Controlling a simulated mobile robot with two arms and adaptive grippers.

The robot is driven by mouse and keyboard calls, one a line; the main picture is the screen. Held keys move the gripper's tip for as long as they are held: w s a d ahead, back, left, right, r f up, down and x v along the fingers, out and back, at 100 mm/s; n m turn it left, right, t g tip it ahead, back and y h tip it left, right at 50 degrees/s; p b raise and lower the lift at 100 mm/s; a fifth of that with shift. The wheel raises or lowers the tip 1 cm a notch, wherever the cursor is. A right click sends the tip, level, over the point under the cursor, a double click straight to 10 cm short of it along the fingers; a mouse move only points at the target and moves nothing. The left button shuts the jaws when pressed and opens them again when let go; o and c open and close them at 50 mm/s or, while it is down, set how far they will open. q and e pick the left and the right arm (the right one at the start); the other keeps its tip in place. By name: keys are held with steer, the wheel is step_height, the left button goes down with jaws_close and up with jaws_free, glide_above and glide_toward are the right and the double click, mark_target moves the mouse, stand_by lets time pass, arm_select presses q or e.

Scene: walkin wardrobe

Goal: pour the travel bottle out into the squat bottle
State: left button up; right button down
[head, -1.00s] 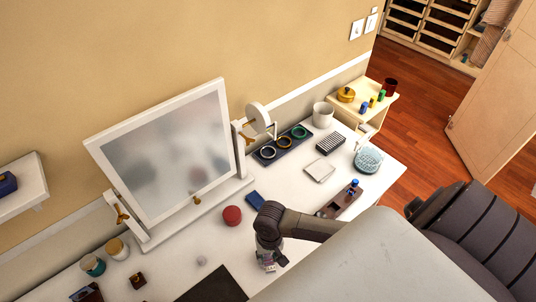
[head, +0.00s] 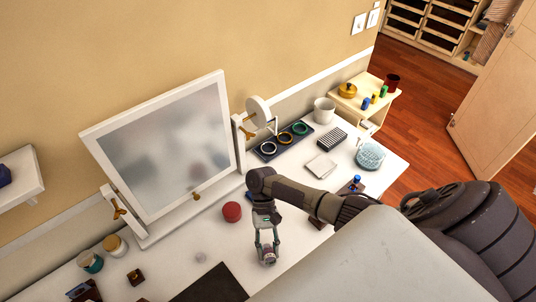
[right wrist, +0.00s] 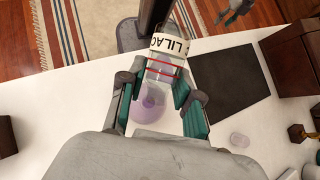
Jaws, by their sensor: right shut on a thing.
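My right gripper (head: 267,256) is shut on the travel bottle (right wrist: 166,47), low over the white dressing table. In the right wrist view the bottle lies between the teal finger pads, with a white "LILAC" label and thin red lines. A round, clear, purple-tinted shape (right wrist: 150,103) shows between the fingers; I cannot tell whether it is the squat bottle or part of the held one. In the head view the fingers hide most of what is there. A grey shape (right wrist: 237,8) at the wrist view's top edge looks like my left gripper, too small to read.
A dark mat (head: 212,284) and a small clear object (head: 201,257) lie left of the gripper. A red round box (head: 232,212) and the mirror (head: 165,150) stand behind. Two small jars (head: 114,245) (head: 90,262) stand at the left.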

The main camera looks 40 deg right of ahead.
steer(key=shift+w+g+y+b, duration=0.1)
steer(key=shift+g+y+b, duration=0.2)
steer(key=shift+g+b, duration=0.25)
steer(key=shift+d+r+g+b, duration=0.1)
steer(key=shift+g+b, duration=0.25)
steer(key=shift+b, duration=0.1)
stand_by(2.8)
